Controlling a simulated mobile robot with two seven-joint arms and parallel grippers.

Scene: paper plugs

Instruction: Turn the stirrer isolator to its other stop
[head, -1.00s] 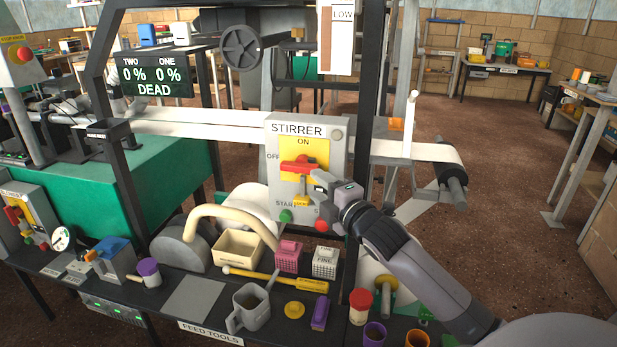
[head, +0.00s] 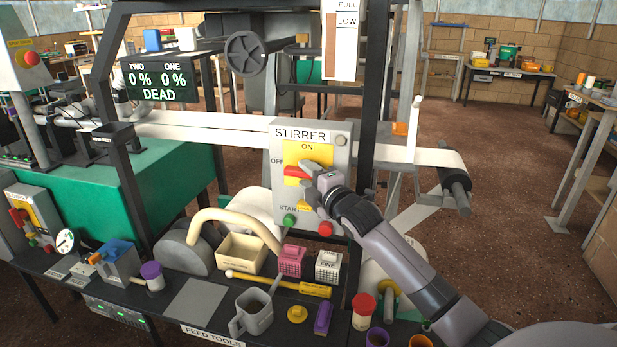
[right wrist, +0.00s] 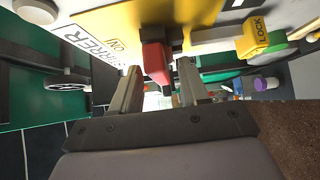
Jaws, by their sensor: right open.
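The stirrer isolator is a red handle (head: 297,173) on a yellow plate (head: 293,151) of the grey STIRRER box (head: 284,205). ON is marked above and OFF at the left. The handle lies roughly sideways, its visible end toward OFF; my gripper covers its right part. My right gripper (head: 317,178) is open at the handle, coming from the lower right. In the right wrist view the red handle (right wrist: 156,62) shows between the open fingertips (right wrist: 160,82); I cannot tell whether they touch it. A yellow LOCK tab (right wrist: 256,38) is beside it.
A green button (head: 290,220) and red button (head: 325,229) sit low on the box. Below, the bench holds a beige bin (head: 241,253), a pink basket (head: 291,262), a yellow-handled tool (head: 300,288) and a grey jug (head: 252,312). A white web (head: 220,129) runs behind the box.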

